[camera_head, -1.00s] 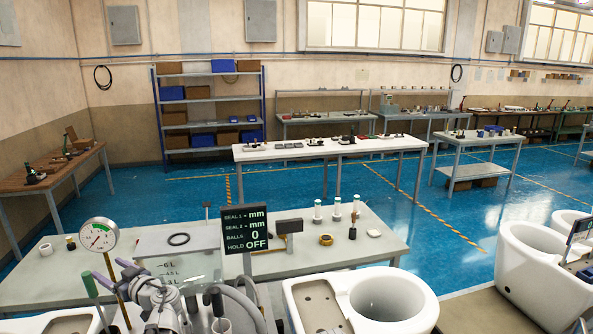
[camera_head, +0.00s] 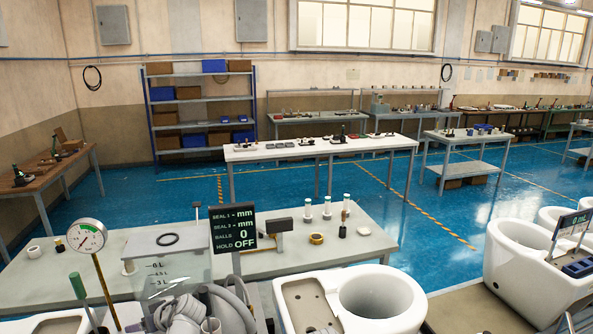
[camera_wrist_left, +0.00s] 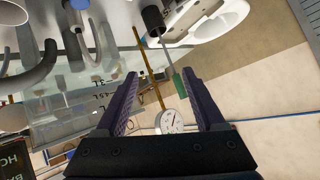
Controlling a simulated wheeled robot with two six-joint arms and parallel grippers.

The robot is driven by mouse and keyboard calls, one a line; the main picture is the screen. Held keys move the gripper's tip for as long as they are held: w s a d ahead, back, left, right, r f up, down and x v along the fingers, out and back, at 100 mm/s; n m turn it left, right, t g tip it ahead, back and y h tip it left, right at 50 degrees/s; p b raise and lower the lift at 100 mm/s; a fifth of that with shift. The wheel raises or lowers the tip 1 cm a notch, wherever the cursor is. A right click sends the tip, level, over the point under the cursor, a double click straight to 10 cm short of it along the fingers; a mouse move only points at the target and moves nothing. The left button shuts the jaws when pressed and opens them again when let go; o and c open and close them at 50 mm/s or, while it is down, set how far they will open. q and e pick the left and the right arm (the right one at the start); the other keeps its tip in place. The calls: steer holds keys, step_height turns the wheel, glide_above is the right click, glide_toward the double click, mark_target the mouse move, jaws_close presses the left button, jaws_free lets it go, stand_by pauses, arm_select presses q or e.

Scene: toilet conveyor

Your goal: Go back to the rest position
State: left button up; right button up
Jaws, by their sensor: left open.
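My left gripper (camera_wrist_left: 160,75) fills the lower middle of the left wrist view, its two dark purple fingers spread apart. No object is gripped between the fingers. Behind the gap, a green-handled tool (camera_wrist_left: 179,84) and a round dial gauge (camera_wrist_left: 171,122) on a brass rod show, apart in depth as far as I can tell. In the head view the dial gauge (camera_head: 87,237) stands at the left front, with the green handle (camera_head: 77,285) below it. Neither gripper can be made out in the head view, and the right one is not seen.
A black readout (camera_head: 234,228) stands in front of the grey bench (camera_head: 365,222). A white toilet (camera_head: 381,298) is at the front centre, with others (camera_head: 520,270) at the right. Grey hoses (camera_head: 235,305) crowd the bottom edge. Blue floor (camera_head: 440,205) is open beyond the bench.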

arm_select(q)
steer(key=s+d+f+m+g+h+b, duration=0.1)
steer(key=s+d+f+m+h+b, duration=0.2)
steer(key=d, duration=0.9)
steer(key=s+d+f+m+g+h+b, duration=0.2)
steer(key=s+d+f+m, duration=0.4)
steer(key=d+f, duration=0.3)
steer(key=s+d+f+m+g+h+b, duration=0.1)
steer(key=s+d+f+m+h+b, duration=0.2)
steer(key=d+f, duration=0.4)
steer(key=s+d+m+b, duration=0.1)
steer(key=s+d+b, duration=0.1)
steer(key=d, duration=0.6)
steer(key=shift+m+h, duration=0.3)
steer(key=shift+h, duration=0.1)
steer(key=shift+s, duration=0.1)
